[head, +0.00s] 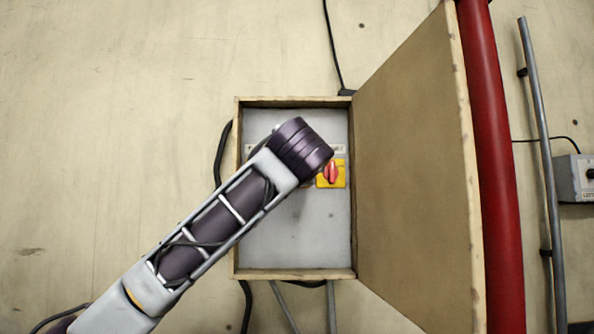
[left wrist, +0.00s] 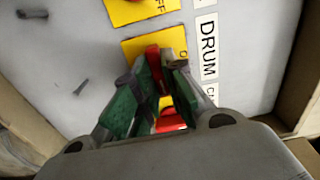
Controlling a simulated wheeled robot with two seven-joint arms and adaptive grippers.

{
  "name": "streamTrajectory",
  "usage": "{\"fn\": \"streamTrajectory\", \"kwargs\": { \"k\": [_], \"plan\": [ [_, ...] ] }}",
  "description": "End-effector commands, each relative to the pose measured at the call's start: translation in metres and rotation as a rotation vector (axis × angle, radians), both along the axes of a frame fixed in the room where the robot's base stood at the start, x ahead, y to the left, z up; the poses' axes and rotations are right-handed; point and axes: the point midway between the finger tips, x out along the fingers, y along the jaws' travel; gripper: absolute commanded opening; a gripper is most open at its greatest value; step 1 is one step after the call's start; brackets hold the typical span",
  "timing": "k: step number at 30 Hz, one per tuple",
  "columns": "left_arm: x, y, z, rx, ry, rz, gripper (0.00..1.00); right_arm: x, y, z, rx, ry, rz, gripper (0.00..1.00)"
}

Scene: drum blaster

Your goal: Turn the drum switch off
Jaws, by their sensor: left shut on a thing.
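In the left wrist view my left gripper (left wrist: 160,62) is shut on the red knob (left wrist: 152,54) of the drum switch. The knob sits on a yellow plate (left wrist: 132,50) beside a white label (left wrist: 208,46) reading DRUM. The fingers cover most of the knob, so I cannot tell its angle. In the head view my left wrist hides this switch and the gripper's fingers. A neighbouring red switch (head: 331,173) on a yellow plate shows just right of my wrist. My right gripper is not in view.
The switches sit on a grey panel (head: 290,235) inside a shallow wooden box (head: 238,240). Its wooden door (head: 415,170) stands open to the right, beside a thick red pipe (head: 495,170). Another yellow plate marked OFF (left wrist: 128,11) shows in the left wrist view.

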Motion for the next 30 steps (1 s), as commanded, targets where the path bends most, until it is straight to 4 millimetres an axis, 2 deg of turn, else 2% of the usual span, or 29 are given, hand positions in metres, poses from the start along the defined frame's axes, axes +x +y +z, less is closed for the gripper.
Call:
{"fn": "streamTrajectory", "kwargs": {
  "k": [18, 19, 24, 30],
  "plan": [
    [-0.0002, -0.0016, -0.0021, 0.060, 0.003, -0.003, 0.00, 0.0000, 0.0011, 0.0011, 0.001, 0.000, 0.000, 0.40],
    [-0.0002, -0.0016, -0.0021, 0.060, 0.003, -0.003, 0.14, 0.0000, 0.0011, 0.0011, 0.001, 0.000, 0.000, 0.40],
    [-0.0002, -0.0012, -0.0018, 0.059, 0.002, -0.002, 0.34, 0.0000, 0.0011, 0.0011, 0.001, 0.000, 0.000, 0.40],
    [-0.0001, -0.0006, -0.0012, 0.058, 0.001, -0.001, 0.34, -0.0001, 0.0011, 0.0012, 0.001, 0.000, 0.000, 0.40]
  ]
}}
